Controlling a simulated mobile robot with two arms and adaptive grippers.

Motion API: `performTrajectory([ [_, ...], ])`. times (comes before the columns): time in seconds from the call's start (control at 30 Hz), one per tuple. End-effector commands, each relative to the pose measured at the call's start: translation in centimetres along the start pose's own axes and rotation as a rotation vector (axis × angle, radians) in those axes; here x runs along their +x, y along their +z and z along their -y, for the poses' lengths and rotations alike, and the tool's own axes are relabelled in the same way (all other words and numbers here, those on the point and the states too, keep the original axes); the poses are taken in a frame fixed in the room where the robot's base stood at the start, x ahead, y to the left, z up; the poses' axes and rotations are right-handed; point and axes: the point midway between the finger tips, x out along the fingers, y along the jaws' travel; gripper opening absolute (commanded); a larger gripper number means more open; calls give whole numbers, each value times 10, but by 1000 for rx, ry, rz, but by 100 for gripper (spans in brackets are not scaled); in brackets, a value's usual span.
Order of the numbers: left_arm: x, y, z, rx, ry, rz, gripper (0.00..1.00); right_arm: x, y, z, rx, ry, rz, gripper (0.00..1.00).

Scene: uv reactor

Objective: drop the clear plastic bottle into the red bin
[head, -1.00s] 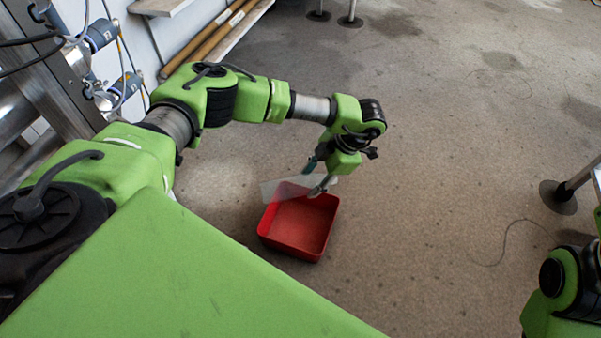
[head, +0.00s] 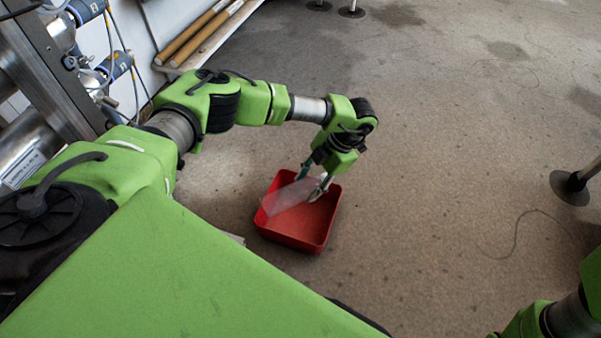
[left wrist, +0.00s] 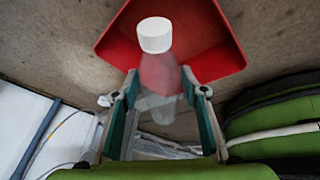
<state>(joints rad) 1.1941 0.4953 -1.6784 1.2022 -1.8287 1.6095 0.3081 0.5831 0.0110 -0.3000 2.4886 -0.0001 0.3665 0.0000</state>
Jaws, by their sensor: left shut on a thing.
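The clear plastic bottle (head: 287,196) is held in my left gripper (head: 315,183), which is shut on it. The bottle is tilted and see-through, and in the head view it shows over the inside of the red bin (head: 315,240). In the left wrist view the bottle (left wrist: 160,75), with a white cap, lies between the two fingers of the gripper (left wrist: 160,105), its cap end over the red bin (left wrist: 228,62). The bin stands on the floor and looks empty. My right gripper is not in view; only part of my right arm shows.
A metal frame with cables (head: 75,70) stands at the left. A low shelf with brown rolls (head: 205,32) runs along the wall. A post foot (head: 571,186) stands at the right. The floor around the bin is mostly clear.

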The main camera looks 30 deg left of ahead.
Motion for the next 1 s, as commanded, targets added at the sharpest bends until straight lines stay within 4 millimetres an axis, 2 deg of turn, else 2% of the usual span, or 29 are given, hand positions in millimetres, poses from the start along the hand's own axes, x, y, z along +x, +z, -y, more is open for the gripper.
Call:
performTrajectory([
  [0.27, 0, 0, 0, 0, 0, 0, 25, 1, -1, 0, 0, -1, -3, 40],
  [0.3, 0, 0, 0, 0, 0, 0, 48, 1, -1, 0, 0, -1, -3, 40],
  [0.37, 0, 0, 0, 0, 0, 0, 60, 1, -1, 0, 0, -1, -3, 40],
  [0.77, -4, 1, 0, 0, 1, 1, 60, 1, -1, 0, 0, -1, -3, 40],
  [0.87, -17, 2, 0, 1, 0, 4, 60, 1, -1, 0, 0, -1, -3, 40],
  [1.0, -45, 1, 0, 1, 1, 4, 60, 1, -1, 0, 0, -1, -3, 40],
])
